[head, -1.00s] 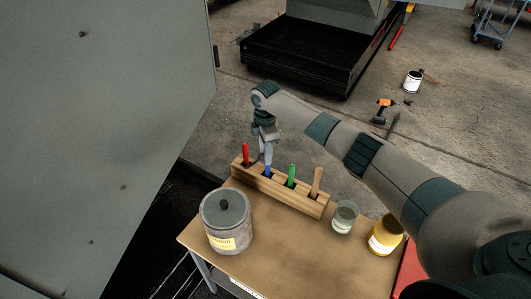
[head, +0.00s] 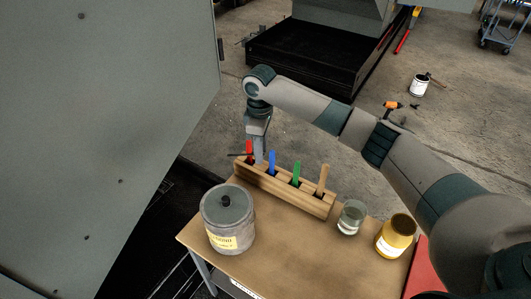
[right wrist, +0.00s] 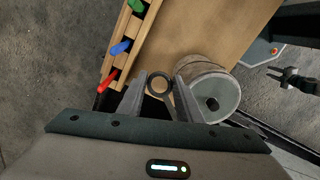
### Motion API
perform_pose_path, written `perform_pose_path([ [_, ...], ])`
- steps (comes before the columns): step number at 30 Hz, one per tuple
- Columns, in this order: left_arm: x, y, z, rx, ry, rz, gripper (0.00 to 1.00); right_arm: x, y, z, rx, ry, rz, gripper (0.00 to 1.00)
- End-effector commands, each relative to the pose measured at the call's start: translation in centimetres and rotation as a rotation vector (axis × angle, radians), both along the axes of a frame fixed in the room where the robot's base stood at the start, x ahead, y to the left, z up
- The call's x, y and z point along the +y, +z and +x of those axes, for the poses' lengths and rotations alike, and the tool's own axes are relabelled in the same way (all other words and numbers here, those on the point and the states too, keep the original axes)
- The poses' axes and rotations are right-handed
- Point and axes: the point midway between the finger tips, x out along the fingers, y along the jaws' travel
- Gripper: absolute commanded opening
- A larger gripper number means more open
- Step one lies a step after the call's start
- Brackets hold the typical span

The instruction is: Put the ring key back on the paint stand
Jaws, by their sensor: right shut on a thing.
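The ring key (right wrist: 159,84) shows in the right wrist view as a dark ring between the two fingers of my right gripper (right wrist: 158,92), which is shut on it. In the head view my right gripper (head: 260,158) hangs over the left end of the wooden rack, close to the red handle; a thin dark piece, perhaps the key, sticks out to its left (head: 239,154). The paint stand appears to be the small brown table (head: 290,245) under the rack. Whether the key touches anything cannot be told.
The wooden rack (head: 310,200) holds red, blue, green and tan handles. A grey lidded pot (head: 230,235) stands front left, a glass (head: 350,218) and a yellow jar (head: 396,236) to the right. A large grey panel (head: 100,120) fills the left. The table's middle is clear.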

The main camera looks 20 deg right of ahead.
Motion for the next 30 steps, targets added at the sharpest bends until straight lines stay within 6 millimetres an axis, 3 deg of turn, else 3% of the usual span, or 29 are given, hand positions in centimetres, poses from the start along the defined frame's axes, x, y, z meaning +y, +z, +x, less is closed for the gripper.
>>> perform_pose_path([
  [1,0.0,-1.2,0.0,0.0,0.0,0.0,0.31,0.4,-0.3,-0.8,-0.003,-0.045,-0.001,0.13],
  [14,0.0,-6.1,0.0,0.0,0.0,0.0,0.31,2.3,0.5,-10.0,-0.003,-0.511,-0.001,0.13],
  [24,0.0,-9.6,0.0,0.0,0.0,0.0,0.31,1.6,-0.4,-18.8,-0.002,-0.853,-0.001,0.13],
  [30,0.0,-10.5,0.0,0.0,0.0,0.0,0.31,1.1,-0.7,-21.8,-0.001,-0.969,-0.001,0.13],
])
